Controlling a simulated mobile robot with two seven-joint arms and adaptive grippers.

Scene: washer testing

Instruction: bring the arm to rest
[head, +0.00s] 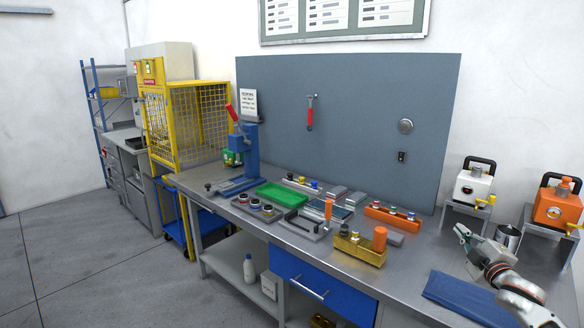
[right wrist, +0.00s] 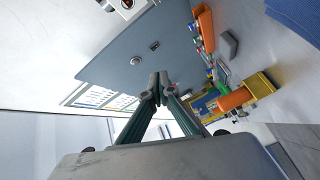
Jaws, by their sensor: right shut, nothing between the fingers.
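My right arm (head: 505,280) reaches in from the lower right of the head view, over the right end of the metal workbench (head: 440,260). Its gripper (head: 461,231) is shut and empty, above the bench and left of the metal cup (head: 507,238). In the right wrist view the two gripper fingers (right wrist: 158,88) meet at their tips with nothing between them. That view is tilted, with the wall panel and bench items beyond the fingers. My left gripper is not in view.
A blue cloth (head: 460,298) lies below the arm. White (head: 475,188) and orange (head: 557,207) devices stand on stands at the back right.

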